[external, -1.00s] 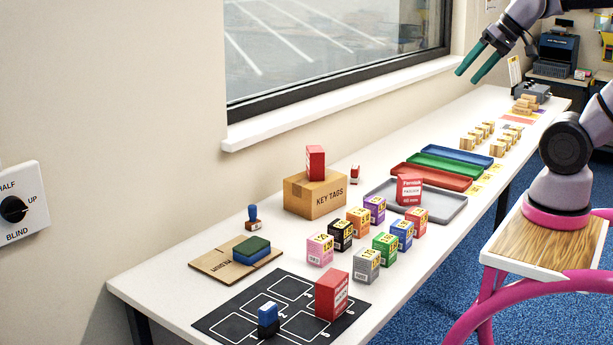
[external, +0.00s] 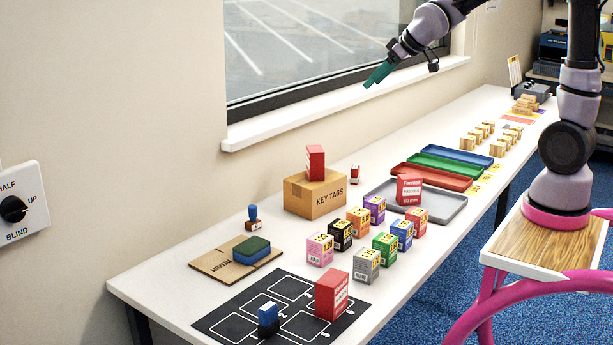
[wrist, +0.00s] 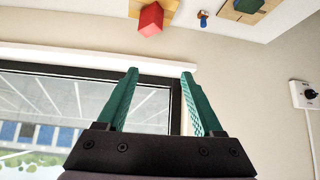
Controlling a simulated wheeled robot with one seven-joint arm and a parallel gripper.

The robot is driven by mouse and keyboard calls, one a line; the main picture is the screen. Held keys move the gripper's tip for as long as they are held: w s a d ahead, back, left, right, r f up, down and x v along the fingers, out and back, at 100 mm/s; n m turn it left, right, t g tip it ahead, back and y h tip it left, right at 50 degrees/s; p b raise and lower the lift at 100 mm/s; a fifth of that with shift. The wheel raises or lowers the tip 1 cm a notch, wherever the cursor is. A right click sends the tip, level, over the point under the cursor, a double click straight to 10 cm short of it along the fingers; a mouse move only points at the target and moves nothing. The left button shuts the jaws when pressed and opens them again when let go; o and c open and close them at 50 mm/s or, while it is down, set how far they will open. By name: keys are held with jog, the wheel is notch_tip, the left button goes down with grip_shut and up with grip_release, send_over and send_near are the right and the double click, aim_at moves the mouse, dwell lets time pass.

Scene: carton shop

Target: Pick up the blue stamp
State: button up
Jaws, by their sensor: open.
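The blue stamp (external: 253,217) has a blue knob handle on a brown and white base and stands upright on the white table (external: 160,283), near the wall. It also shows small at the top of the wrist view (wrist: 203,19). My gripper (external: 374,77) is open and empty, high above the table in front of the window, well away from the stamp. In the wrist view its green fingers (wrist: 159,73) stand wide apart with nothing between them.
A KEY TAGS carton (external: 314,197) with a red box (external: 315,162) on top stands right of the stamp. A cardboard piece (external: 212,262) with a green and blue block (external: 251,248) lies in front. A small red stamp (external: 355,175), several coloured cubes and a blue-and-black block (external: 268,318) also stand here.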

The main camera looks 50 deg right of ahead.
jog(key=w+a+f+n, duration=0.2)
jog(key=w+a+f, duration=0.1)
jog(key=w+f, duration=0.4)
jog(key=n+t+y, duration=0.2)
jog(key=n+y, duration=0.2)
jog(key=y, duration=0.1)
send_over(256, 207)
jog(key=s+d, duration=0.6)
jog(key=d, duration=0.2)
notch_tip(256, 207, down, 18)
jog(key=f, duration=0.1)
jog(key=a+f, duration=0.1)
jog(key=f, duration=0.1)
jog(key=a+f+y, duration=0.1)
jog(key=a+f, duration=0.1)
jog(key=f, duration=0.1)
jog(key=w+a+f+y, duration=0.1)
jog(key=f, duration=0.2)
jog(key=shift+w+a, duration=0.1)
jog(key=shift+a, duration=0.3)
jog(key=shift+t, duration=0.3)
jog(key=x, duration=0.5)
jog(key=shift+a, duration=0.1)
jog(key=shift+d+x, duration=0.1)
jog(key=shift+x, duration=1.25)
jog(key=shift+d+x, duration=0.15)
jog(key=shift+x, duration=1.2)
jog(key=shift+w, duration=0.15)
grip_shut()
